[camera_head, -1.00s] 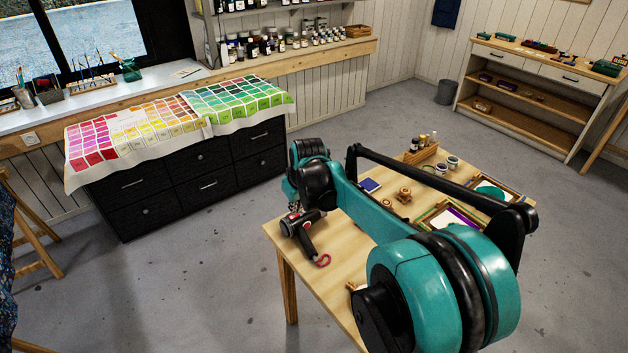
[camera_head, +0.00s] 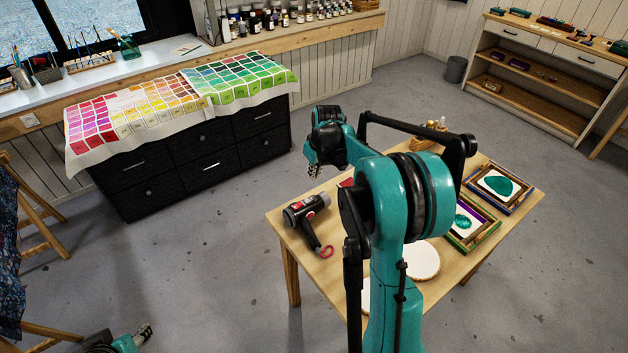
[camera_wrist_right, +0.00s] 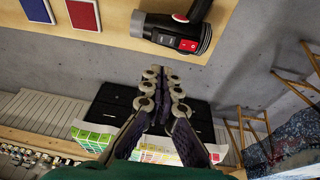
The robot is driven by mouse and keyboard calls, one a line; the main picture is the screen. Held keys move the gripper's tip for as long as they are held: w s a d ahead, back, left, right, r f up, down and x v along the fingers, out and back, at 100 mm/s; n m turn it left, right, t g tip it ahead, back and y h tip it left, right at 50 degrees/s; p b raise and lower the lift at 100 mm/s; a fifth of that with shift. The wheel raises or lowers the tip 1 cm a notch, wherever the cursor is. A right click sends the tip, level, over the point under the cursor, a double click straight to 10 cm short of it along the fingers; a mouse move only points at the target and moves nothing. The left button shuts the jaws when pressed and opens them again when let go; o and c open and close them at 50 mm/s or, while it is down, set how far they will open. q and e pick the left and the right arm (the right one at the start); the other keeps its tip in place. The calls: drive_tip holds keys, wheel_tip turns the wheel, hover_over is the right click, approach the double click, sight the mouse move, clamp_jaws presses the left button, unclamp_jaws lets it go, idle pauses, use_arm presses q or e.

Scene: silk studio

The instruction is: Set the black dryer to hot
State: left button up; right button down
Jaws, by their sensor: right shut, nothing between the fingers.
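The black dryer (camera_head: 300,210) lies on the wooden table near its left corner, its handle pointing toward the front with a red loop at the end. In the right wrist view the dryer (camera_wrist_right: 160,32) shows at the top, with a small red panel (camera_wrist_right: 188,45) on its body; I cannot read its setting. My right gripper (camera_head: 314,172) is beyond the dryer and above it, apart from it. In the wrist view its fingers (camera_wrist_right: 162,76) are shut and empty, below the dryer. My left gripper (camera_head: 144,333) shows small at the bottom left, far from the table; its jaws are unclear.
The table (camera_head: 283,232) also bears framed pictures (camera_head: 497,184) on the right and round white discs (camera_head: 422,262); my right arm hides its middle. A black drawer cabinet (camera_head: 205,160) with colour charts stands at the back left. Floor between cabinet and table is clear.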

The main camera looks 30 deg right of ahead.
drive_tip(key=b, duration=0.3)
approach(312, 197)
drive_tip(key=x, duration=0.5)
drive_tip(key=shift+w+a+f, duration=0.2)
drive_tip(key=shift+w, duration=0.1)
drive_tip(key=shift+d+f, duration=0.1)
drive_tip(key=shift+f, duration=0.45)
drive_tip(key=shift+d+f+b, duration=0.3)
drive_tip(key=shift+f+b, duration=0.25)
drive_tip(key=shift+b, duration=0.1)
drive_tip(key=shift+a+r, duration=0.1)
drive_tip(key=shift+r, duration=0.05)
drive_tip(key=shift+a, duration=0.15)
drive_tip(key=shift+a+r, duration=0.2)
drive_tip(key=shift+a, duration=0.5)
